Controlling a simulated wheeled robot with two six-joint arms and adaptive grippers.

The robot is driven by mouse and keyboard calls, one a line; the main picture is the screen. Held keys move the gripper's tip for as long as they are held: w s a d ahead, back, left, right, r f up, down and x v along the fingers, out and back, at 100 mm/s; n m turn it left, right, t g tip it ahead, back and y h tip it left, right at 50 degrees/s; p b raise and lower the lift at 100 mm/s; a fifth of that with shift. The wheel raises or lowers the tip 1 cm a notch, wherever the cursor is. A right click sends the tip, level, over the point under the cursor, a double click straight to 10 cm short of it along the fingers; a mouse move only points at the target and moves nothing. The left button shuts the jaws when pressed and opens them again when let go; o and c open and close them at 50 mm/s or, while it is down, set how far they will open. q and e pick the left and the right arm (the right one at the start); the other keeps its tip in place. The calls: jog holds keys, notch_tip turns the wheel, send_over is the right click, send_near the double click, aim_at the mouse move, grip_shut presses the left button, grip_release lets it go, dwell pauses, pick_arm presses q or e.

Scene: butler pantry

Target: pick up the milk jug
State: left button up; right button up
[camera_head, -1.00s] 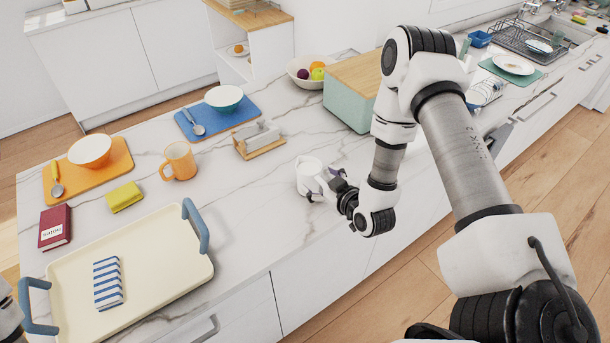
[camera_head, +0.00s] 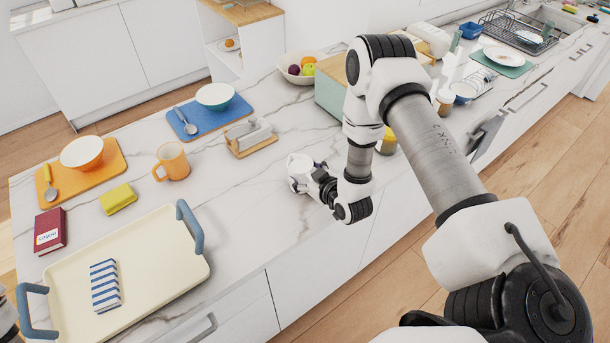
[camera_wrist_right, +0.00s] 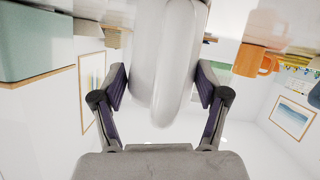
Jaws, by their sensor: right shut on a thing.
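The white milk jug (camera_head: 299,166) is on or just above the marble counter, in the middle of the head view; I cannot tell if its base touches. My right gripper (camera_head: 311,178) is at the jug's near right side and partly hides it. In the right wrist view the jug (camera_wrist_right: 166,60) fills the space between the two fingers, and the right gripper (camera_wrist_right: 162,90) is shut on it. Of my left arm only a sliver shows at the head view's left edge; its gripper is out of view.
A cream tray (camera_head: 150,262) with blue handles holds a striped cloth (camera_head: 105,285). An orange mug (camera_head: 173,161), a napkin holder (camera_head: 248,138) and a yellow sponge (camera_head: 118,198) stand left of the jug. A mint bread box (camera_head: 330,97) is behind it. Bare counter lies between jug and tray.

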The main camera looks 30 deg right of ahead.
jog(key=shift+w+r+b, duration=0.1)
jog(key=shift+r+b, duration=0.25)
jog(key=shift+r, duration=0.15)
notch_tip(320, 180, up, 2)
jog(key=shift+r+b, duration=0.1)
jog(key=shift+b, duration=0.55)
jog(key=s+a+r+p, duration=0.1)
jog(key=s+a, duration=0.8)
jog(key=s, duration=0.4)
jog(key=shift+a+r, duration=0.3)
jog(key=shift+a, duration=0.05)
